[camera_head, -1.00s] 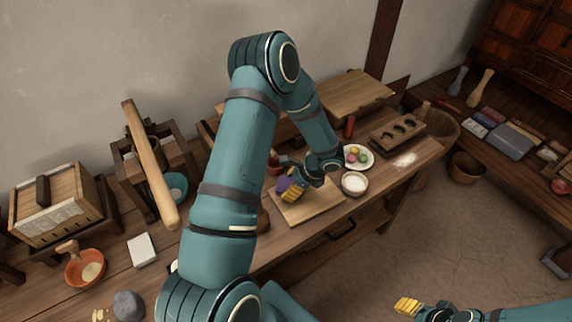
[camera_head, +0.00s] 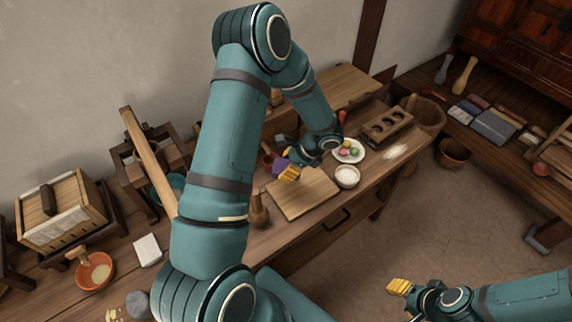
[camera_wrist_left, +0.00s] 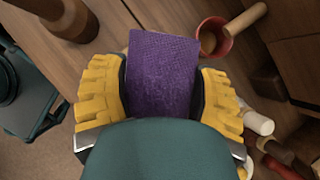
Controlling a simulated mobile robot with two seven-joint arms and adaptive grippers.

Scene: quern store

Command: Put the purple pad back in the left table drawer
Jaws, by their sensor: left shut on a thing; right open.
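The purple pad (camera_head: 280,165) is gripped by my left gripper (camera_head: 288,173), above the back left edge of a wooden board on the table (camera_head: 262,240). In the left wrist view the pad (camera_wrist_left: 163,75) shows flat and textured between the yellow fingers of the left gripper (camera_wrist_left: 160,95). A drawer front with a dark handle (camera_head: 335,219) is in the table's front, and it looks shut. My arm covers the table front further left, so I cannot tell which drawer this is. My right gripper (camera_head: 399,287) is open and empty over the floor at the lower right.
The wooden board (camera_head: 303,194) lies bare under the left gripper. A white bowl (camera_head: 347,177) and a plate with coloured balls (camera_head: 360,152) stand to its right. A wooden bottle-shaped thing (camera_head: 259,212) stands left of the board. A red cup (camera_wrist_left: 222,47) shows beyond the pad.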

